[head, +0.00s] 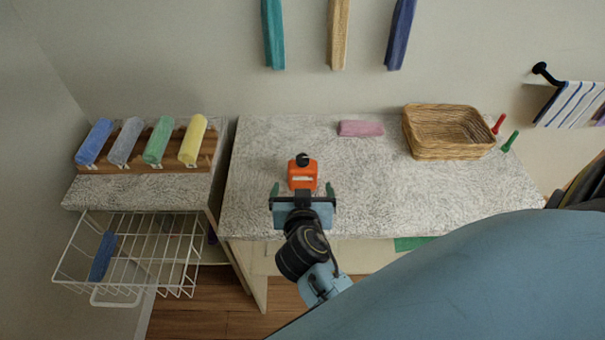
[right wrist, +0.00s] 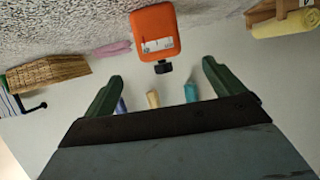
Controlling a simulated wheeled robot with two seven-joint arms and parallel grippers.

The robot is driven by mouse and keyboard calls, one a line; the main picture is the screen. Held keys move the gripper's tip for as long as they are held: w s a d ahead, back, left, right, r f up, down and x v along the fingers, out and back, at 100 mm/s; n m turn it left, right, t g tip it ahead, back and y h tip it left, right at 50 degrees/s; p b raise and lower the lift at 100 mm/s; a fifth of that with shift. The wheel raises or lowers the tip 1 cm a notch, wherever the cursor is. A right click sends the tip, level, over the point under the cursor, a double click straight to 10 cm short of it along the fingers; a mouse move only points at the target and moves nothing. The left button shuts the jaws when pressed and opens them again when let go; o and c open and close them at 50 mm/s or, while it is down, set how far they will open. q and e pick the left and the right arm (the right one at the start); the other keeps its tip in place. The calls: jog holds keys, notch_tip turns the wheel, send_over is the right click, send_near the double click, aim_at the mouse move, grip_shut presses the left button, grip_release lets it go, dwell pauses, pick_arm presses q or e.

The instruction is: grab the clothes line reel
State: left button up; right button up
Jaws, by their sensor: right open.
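The clothes line reel is a small orange box with a black knob and a pale label. In the head view the reel (head: 302,176) stands on the speckled counter, just beyond my right gripper (head: 303,189). In the right wrist view the reel (right wrist: 155,33) is ahead of my right gripper (right wrist: 160,75), between the lines of its two green fingers. The fingers are spread wide and hold nothing. Whether the fingertips reach the reel's sides is hard to tell. My left gripper is not in view.
On the speckled counter (head: 262,150) lie a folded pink towel (head: 361,128) and a wicker basket (head: 447,132). Red (head: 499,123) and green (head: 510,141) handles are right of it. Rolled towels sit on a wooden rack (head: 110,164) at left, above a white wire basket (head: 160,250).

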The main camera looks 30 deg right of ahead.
aim_at(303, 175)
jog(key=p+x, duration=0.1)
jog(key=x, duration=1.1)
jog(key=shift+w+d+f, duration=0.1)
jog(key=shift+d+f, duration=0.1)
jog(key=shift+f, duration=0.05)
jog(key=shift+c, duration=0.3)
jog(key=c, duration=1.1)
